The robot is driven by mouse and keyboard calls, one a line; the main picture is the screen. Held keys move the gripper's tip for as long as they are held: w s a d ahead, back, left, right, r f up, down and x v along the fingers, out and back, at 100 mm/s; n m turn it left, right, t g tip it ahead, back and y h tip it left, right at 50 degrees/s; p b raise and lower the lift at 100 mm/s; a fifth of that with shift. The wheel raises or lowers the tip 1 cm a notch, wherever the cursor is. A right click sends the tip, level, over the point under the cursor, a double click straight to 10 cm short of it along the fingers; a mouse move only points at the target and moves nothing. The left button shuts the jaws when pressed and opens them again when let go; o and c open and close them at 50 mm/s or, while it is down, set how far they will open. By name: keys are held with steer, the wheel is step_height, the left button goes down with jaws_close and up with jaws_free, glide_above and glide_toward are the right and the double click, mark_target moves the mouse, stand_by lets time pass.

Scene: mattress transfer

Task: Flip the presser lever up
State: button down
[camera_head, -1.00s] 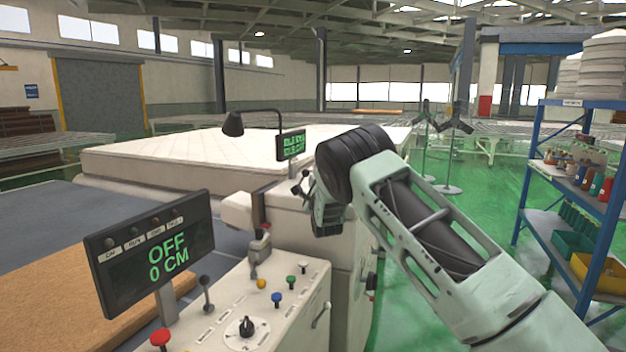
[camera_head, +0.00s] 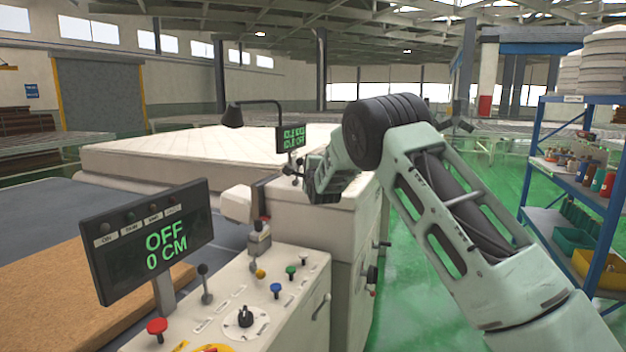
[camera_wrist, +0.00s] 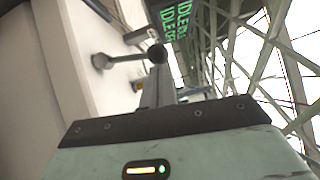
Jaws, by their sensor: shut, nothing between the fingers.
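In the head view, small dark levers (camera_head: 291,172) stand on the far white machine beside the small display; which is the presser lever I cannot tell. In the wrist view, a lever with a dark round knob (camera_wrist: 157,53) sticks out sideways from the white panel, its dark pivot (camera_wrist: 101,61) to the left. My gripper (camera_wrist: 158,76) is shut and empty, its fingertips right at or just below that knob; contact is unclear. In the head view my gripper is mostly hidden behind my wrist and the machine's top edge.
The small display (camera_head: 290,137) with green text is close to my gripper. The near control panel (camera_head: 235,312) has coloured knobs, and its screen (camera_head: 150,240) reads OFF 0 CM. A mattress (camera_head: 190,150) lies behind. A blue shelf (camera_head: 575,190) stands right, with open green floor before it.

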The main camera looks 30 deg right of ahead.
steer(key=shift+w+a+r+n+g+p, duration=0.4)
steer(key=shift+w+r+n+p, duration=0.15)
steer(key=shift+r+n, duration=0.2)
steer(key=shift+w+a+r+n+g+p, duration=0.15)
steer(key=shift+w+a+n+g+p, duration=0.75)
steer(key=shift+p, duration=1.2)
steer(key=shift+w+a+r+n+g+p, duration=0.1)
steer(key=shift+w+a+n+g+p, duration=0.75)
steer(key=shift+p, duration=1.25)
steer(key=shift+w+d, duration=0.15)
steer(key=shift+d, duration=0.1)
